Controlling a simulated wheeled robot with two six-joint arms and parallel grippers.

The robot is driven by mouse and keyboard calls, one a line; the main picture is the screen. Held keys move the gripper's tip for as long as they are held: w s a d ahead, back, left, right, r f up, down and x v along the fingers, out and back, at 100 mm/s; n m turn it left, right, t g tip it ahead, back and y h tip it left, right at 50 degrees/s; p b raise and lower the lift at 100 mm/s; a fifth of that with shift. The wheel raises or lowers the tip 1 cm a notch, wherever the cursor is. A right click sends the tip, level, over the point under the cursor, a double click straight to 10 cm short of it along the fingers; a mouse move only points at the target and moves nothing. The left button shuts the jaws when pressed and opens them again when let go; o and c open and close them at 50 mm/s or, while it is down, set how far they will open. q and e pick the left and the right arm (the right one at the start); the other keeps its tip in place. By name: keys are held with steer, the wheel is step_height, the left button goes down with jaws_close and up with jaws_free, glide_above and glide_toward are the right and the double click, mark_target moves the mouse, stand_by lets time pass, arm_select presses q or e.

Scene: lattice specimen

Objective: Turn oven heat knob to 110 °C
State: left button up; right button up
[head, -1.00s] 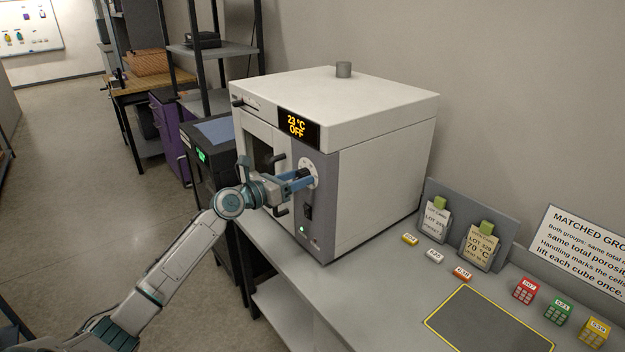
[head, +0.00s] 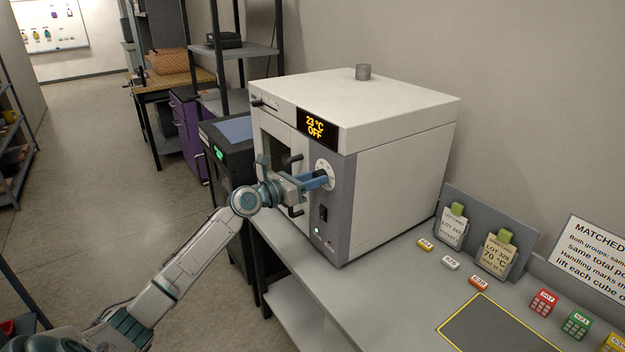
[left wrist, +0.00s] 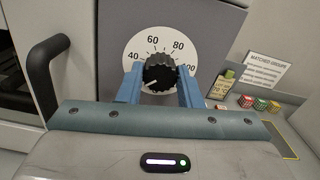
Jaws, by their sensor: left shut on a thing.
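The white and grey oven (head: 400,155) stands on the bench, and its display (head: 317,128) reads 23 °C OFF. The black heat knob (left wrist: 160,74) sits on a white dial (left wrist: 130,52) marked 40, 60, 80 and a partly hidden 100. Its white pointer line points to the lower left, below the 40 mark. My left gripper (head: 322,180) is at the dial, with its blue fingers on both sides of the knob; in the left wrist view the fingers (left wrist: 160,84) are shut on it. My right gripper is not in view.
A black oven door handle (left wrist: 42,80) stands out left of the gripper. Below the dial is a black switch (head: 323,213) with a green light. Cards, small labels and coloured cubes (head: 543,302) lie on the bench at right, near a yellow-edged mat (head: 500,330).

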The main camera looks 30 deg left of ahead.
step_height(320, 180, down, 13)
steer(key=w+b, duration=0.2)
steer(key=b, duration=1.2)
arm_select(q)
steer(key=n+b, duration=0.6)
steer(key=n, duration=2.3)
steer(key=shift+r+b, duration=0.15)
steer(key=shift+b, duration=0.25)
steer(key=shift+r+m+b, duration=0.1)
steer(key=shift+m+b, duration=0.5)
steer(key=shift+m, duration=1.8)
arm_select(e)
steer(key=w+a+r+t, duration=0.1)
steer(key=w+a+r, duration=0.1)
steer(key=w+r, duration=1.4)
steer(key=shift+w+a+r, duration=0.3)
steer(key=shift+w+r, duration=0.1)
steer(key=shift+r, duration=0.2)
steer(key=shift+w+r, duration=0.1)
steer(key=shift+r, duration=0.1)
